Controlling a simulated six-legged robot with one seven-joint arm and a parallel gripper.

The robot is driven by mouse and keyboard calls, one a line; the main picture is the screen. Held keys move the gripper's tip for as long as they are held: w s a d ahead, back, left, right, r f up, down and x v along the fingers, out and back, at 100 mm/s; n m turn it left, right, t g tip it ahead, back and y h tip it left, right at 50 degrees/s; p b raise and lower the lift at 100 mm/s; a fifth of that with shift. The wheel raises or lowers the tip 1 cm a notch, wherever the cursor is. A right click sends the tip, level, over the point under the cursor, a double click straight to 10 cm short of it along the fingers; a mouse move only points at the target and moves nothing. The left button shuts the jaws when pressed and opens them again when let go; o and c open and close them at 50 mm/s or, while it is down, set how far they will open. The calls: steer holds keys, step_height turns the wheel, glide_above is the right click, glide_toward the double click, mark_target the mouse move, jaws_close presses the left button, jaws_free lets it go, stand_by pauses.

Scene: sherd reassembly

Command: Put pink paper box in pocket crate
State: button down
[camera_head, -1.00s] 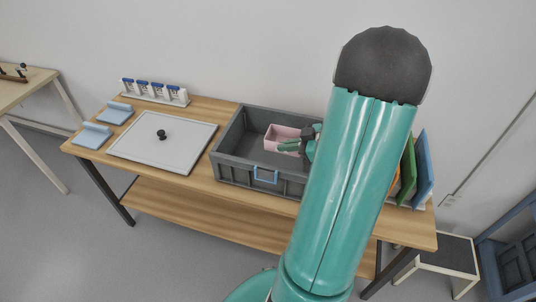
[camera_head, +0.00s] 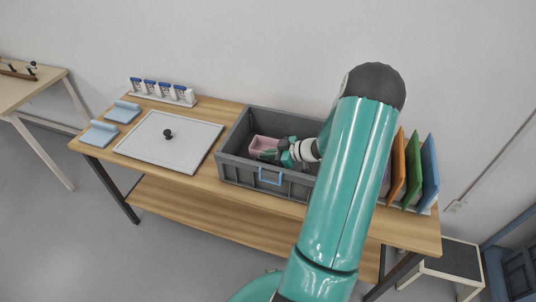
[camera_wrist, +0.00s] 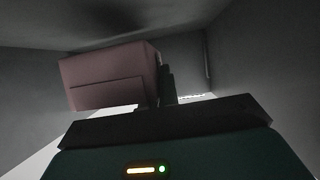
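The pink paper box (camera_head: 263,144) is inside the grey pocket crate (camera_head: 232,171), toward its left part, below the rim. My gripper (camera_head: 270,155) reaches into the crate from the right, with its fingers at the box's near right side. In the wrist view the pink box (camera_wrist: 105,80) sits just beyond the gripper, slightly tilted, with a dark finger (camera_wrist: 167,85) against its right edge. My gripper appears shut on the box's edge. The other finger is mostly hidden, and I cannot tell whether the box touches the crate floor.
A pale lid with a black knob (camera_head: 190,146) lies left of the crate. Blue blocks (camera_head: 99,134) and a white rack of blue-capped tubes (camera_head: 165,93) are farther left. Upright orange, green and blue panels (camera_head: 428,175) stand at the right. The crate walls surround my gripper.

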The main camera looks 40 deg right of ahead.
steer(key=shift+f, duration=0.6)
steer(key=c, duration=1.7)
jaws_free()
